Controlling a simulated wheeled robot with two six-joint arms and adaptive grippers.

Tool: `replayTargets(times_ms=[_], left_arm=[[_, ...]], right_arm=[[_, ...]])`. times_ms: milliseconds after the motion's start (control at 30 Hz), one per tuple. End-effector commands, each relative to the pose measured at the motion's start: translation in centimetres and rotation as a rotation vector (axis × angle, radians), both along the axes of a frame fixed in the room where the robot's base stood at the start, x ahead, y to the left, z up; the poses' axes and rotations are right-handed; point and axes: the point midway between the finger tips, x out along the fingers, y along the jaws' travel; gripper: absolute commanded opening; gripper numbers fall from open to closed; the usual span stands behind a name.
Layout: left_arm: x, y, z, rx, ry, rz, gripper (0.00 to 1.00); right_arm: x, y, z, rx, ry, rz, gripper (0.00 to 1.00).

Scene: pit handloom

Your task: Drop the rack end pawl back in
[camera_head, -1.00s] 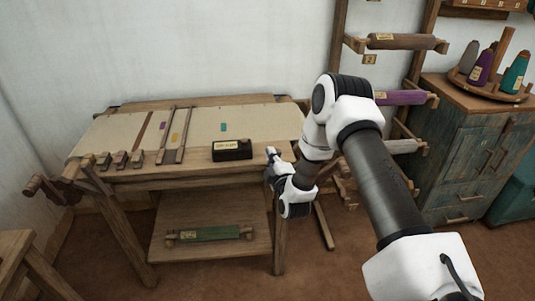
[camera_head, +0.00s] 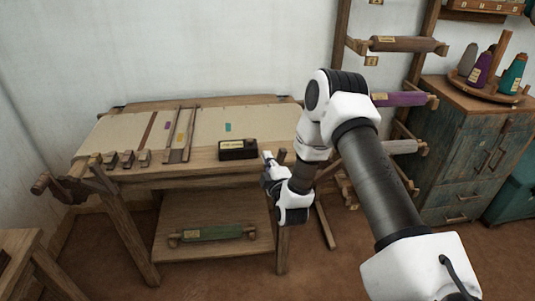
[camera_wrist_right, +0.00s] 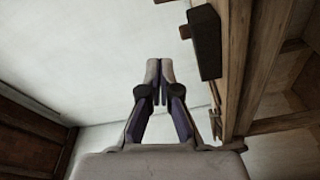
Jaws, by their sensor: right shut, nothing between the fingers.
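My right gripper (camera_head: 267,157) is beside the front right corner of the loom table (camera_head: 230,173), to the right of a black labelled box. In the right wrist view its two fingers (camera_wrist_right: 159,70) are together at the tips with nothing between them. The wooden rack (camera_head: 410,75) stands behind my right arm and bears several rollers, one of them purple (camera_head: 400,99). I cannot make out the rack end pawl for sure. A dark block (camera_wrist_right: 205,42) lies against wood right of the fingers in the wrist view, apart from them. My left gripper is not in view.
The black box (camera_head: 238,150) sits on the table's front edge. Several small wooden blocks (camera_head: 127,159) line the front left. A green roller (camera_head: 212,232) lies on the lower shelf. A cabinet (camera_head: 470,150) with yarn cones stands at right. The floor in front is open.

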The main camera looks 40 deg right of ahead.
Motion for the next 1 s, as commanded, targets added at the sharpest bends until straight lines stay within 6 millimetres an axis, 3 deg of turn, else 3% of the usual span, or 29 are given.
replayTargets(times_ms=[100, 300, 867, 1000], left_arm=[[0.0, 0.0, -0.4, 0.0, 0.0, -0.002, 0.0], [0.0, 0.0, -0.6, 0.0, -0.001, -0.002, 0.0], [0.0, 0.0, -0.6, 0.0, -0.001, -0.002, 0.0], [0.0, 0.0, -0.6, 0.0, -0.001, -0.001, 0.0]], right_arm=[[-2.5, 1.0, -0.4, 0.003, 0.003, 0.0, 0.0], [-4.8, 2.1, -0.4, 0.001, 0.0, 0.001, 0.0], [-5.1, 2.2, -0.3, 0.0, 0.0, 0.001, 0.0], [-5.1, 3.5, -1.8, -0.014, 0.034, 0.032, 0.0]])
